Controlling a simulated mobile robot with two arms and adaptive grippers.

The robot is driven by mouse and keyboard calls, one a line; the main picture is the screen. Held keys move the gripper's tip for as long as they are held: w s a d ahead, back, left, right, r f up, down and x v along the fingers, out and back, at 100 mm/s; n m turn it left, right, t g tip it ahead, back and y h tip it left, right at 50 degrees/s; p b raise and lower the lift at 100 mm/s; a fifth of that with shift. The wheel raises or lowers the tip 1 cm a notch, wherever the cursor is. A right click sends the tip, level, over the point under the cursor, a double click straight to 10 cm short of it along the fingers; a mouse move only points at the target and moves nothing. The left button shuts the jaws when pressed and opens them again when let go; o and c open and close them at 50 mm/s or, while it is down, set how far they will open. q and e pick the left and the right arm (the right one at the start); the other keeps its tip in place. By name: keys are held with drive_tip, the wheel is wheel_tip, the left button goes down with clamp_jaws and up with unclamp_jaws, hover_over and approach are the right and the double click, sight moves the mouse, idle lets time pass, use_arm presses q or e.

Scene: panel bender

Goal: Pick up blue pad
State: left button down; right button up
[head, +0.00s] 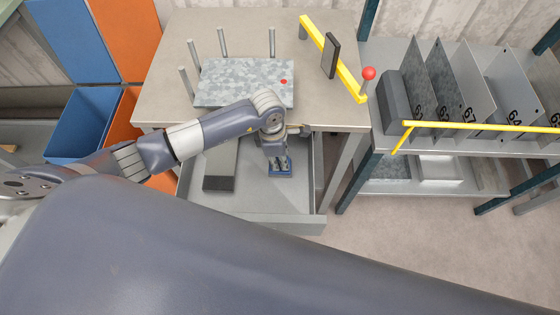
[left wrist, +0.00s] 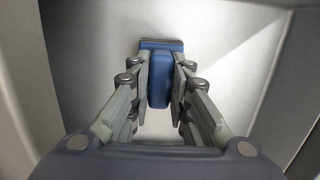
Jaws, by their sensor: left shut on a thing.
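The blue pad (head: 281,172) is in the open grey drawer (head: 262,200) below the table. It has a flat blue base and an upright blue block. In the left wrist view the pad (left wrist: 160,78) stands between my left gripper's fingers. My left gripper (head: 277,160) points down into the drawer; its fingers (left wrist: 160,85) are shut on the block from both sides. The pad's base seems to be at the drawer floor, but I cannot tell if it touches. My right gripper is not in view.
A long grey block (head: 220,168) lies in the drawer left of the pad. Above it is the table (head: 190,70) with a mottled metal sheet (head: 235,82), upright pins and a yellow bar (head: 330,55). Blue (head: 80,130) and orange bins stand left; a shelf with numbered plates (head: 470,90) stands right.

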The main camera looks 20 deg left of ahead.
sight(279, 161)
use_arm(q)
drive_tip(key=shift+r, duration=0.15)
drive_tip(key=shift+s+a+r+b, duration=0.15)
drive_tip(key=shift+r+b, duration=0.25)
drive_tip(key=shift+r, duration=0.4)
drive_tip(key=shift+s+a+r+b, duration=0.1)
drive_tip(key=shift+s+r+b, duration=0.1)
drive_tip(key=shift+r+b, duration=0.4)
drive_tip(key=s+a+r+b, duration=0.1)
drive_tip(key=s+a, duration=0.2)
drive_tip(key=s, duration=0.3)
drive_tip(key=s+a+r+b, duration=0.1)
drive_tip(key=s+a+b, duration=0.1)
drive_tip(key=s+a, duration=0.2)
drive_tip(key=shift+s, duration=1.8)
